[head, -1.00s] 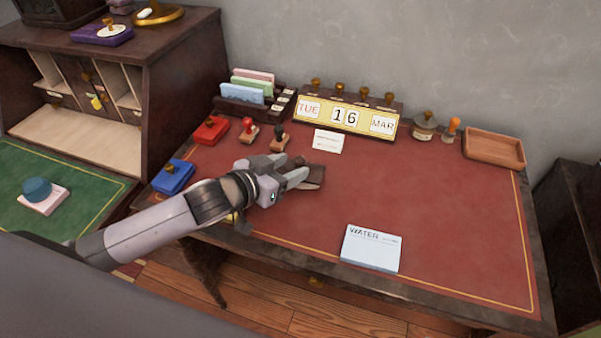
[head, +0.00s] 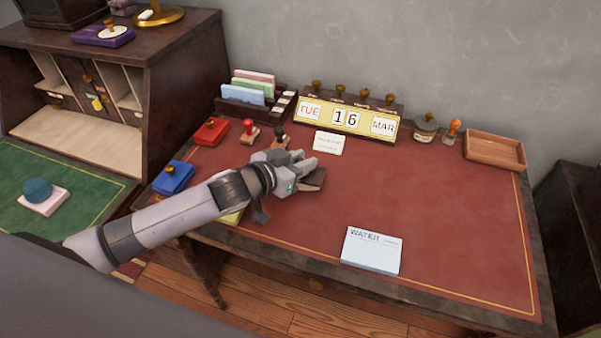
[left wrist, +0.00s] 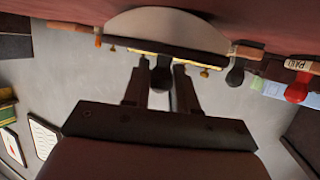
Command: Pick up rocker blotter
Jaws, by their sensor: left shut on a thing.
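The rocker blotter (head: 314,182) is a dark brown block near the middle left of the red desk top, partly hidden behind my left gripper (head: 306,168). In the left wrist view the rocker blotter (left wrist: 172,28) shows a pale curved underside, a dark wooden top and a round dark knob. The fingers of my left gripper (left wrist: 163,88) stand on either side of that knob and are shut on it. The pale curve lies close to the red desk surface; whether it touches is unclear. My right gripper is not in view.
A white card (head: 328,143), a calendar (head: 346,119) and stamps (head: 279,137) stand behind the gripper. A blue stamp pad (head: 172,178) is at left. A pale blue WATER notepad (head: 371,250) lies in front. The desk's right side is clear, with a wooden tray (head: 494,150) behind.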

